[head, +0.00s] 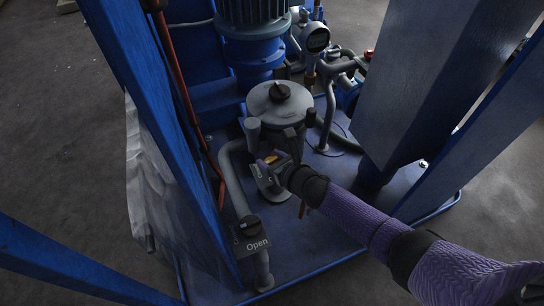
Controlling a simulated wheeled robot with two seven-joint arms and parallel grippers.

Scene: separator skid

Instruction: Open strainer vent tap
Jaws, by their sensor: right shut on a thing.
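My left gripper is out of view.
A black knob (250,226) with an "Open" plate (251,245) sits on a grey pipe in front. A blue motor (252,30) and a gauge (317,39) stand behind.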

